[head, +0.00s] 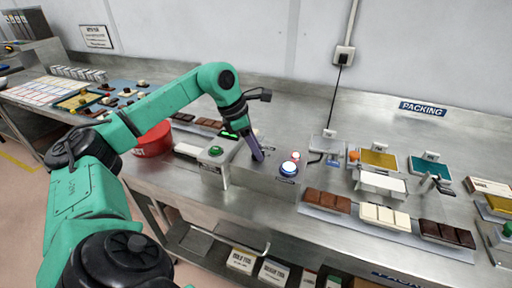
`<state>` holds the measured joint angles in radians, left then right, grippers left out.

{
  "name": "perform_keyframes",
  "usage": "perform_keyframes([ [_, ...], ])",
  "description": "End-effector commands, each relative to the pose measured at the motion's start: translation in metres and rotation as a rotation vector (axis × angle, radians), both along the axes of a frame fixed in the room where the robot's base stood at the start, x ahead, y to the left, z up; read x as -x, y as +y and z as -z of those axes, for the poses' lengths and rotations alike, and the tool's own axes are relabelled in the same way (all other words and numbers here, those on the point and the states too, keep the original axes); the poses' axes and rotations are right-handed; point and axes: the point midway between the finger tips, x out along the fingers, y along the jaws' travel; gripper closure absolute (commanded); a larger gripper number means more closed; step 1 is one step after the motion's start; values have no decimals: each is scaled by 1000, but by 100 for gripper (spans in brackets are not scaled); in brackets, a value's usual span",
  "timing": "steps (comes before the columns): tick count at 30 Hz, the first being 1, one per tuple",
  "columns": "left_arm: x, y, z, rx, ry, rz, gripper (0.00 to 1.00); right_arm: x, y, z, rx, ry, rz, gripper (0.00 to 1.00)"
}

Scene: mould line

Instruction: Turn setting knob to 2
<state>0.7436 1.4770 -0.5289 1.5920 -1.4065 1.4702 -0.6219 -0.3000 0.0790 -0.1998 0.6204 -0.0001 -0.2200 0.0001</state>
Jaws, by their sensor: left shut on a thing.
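My left arm reaches across to a grey metal control box on the bench (265,178). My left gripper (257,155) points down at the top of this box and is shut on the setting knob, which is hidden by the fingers. The knob's pointer and any scale marks cannot be read here. A small green-lit display (228,135) stands behind, left of the gripper. A green button (215,151) sits on the box's left part. A blue and white button (288,169) and a red lamp (295,156) are to the right of the gripper. My right gripper is not in view.
A red round container (153,139) stands left of the box. Chocolate bars lie on a tray (405,236) at the front right. Coloured trays (379,159) are behind them under a PACKING sign (422,108). Bare steel bench lies behind the box.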

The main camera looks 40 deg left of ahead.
Motion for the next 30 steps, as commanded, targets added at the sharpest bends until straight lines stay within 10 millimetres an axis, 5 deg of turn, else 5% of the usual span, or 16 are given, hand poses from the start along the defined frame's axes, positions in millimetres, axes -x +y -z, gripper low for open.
perform_keyframes([
  [11, 0, -1, 0, -1, -2, -142, 100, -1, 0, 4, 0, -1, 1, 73],
  [30, 1, -5, -4, 0, -5, -713, 100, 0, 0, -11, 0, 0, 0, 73],
])
